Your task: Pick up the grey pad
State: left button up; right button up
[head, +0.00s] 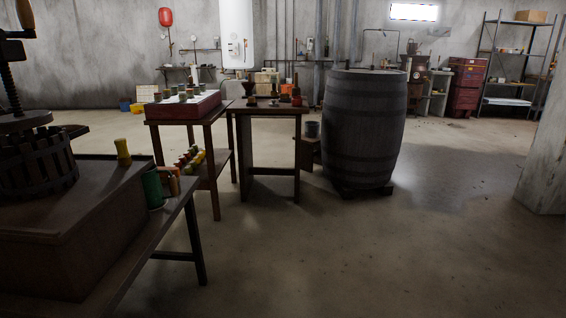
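I cannot make out a grey pad in the head view. No beam scale can be made out either. Neither of my grippers shows, so I cannot see what they hold.
A dark bench (95,215) with a basket press (38,165) fills the left. A red box (182,112) with several small cylinders is on a small table (190,160). Beside it are another table (268,111) and a large barrel (365,130). Open floor (400,260) lies in front and right.

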aim_at(284, 97)
jog(key=i, duration=2.55)
